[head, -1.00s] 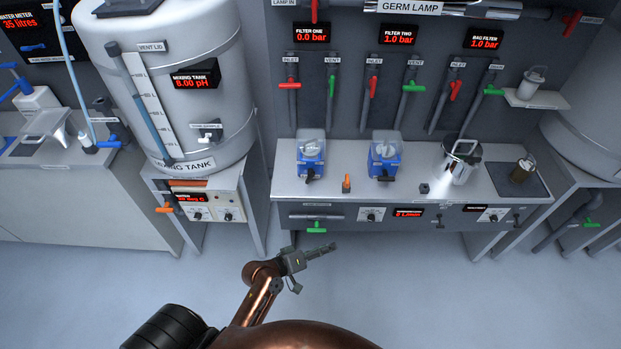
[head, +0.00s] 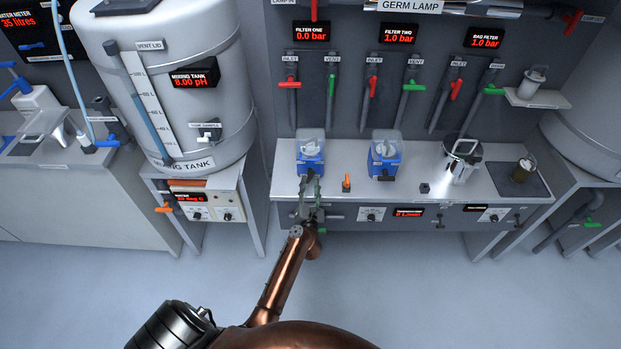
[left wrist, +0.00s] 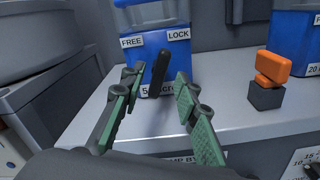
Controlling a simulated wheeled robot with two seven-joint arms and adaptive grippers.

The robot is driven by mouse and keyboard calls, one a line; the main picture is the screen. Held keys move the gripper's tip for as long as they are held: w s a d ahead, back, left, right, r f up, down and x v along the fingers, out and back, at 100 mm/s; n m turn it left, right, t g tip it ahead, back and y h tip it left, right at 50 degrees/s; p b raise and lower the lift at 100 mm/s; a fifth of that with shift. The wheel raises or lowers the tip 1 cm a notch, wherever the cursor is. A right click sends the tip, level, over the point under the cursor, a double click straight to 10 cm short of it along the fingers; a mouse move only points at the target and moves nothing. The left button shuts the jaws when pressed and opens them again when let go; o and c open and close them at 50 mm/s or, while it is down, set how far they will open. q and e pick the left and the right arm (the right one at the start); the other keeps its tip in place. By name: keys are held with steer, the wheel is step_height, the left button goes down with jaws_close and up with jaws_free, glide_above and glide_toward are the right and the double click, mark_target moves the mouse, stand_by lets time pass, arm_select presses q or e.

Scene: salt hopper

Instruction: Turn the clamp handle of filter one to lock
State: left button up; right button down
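The filter one housing (head: 310,146) is a blue box with a clear top, standing at the left of the grey bench. In the left wrist view its blue front (left wrist: 180,62) carries a FREE label on the left and a LOCK label on the right. The black clamp handle (left wrist: 159,72) stands up between the two labels, leaning slightly right at its top. My left gripper (head: 309,182) is at the bench front edge below filter one. In the left wrist view the left gripper (left wrist: 155,92) is open, its green-padded fingers on either side of the handle, apart from it. My right gripper is not in view.
An orange handle on a black block (left wrist: 272,78) stands right of filter one. The filter two housing (head: 385,155) is further right. A steel bag filter pot (head: 462,162) stands beyond it. The mixing tank (head: 165,90) is at the left. Green and red valve levers are on the wall behind.

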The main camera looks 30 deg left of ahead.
mark_target(310, 179)
arm_select(q)
steer(key=shift+x, duration=1.85)
steer(key=shift+c, duration=0.6)
jaws_close()
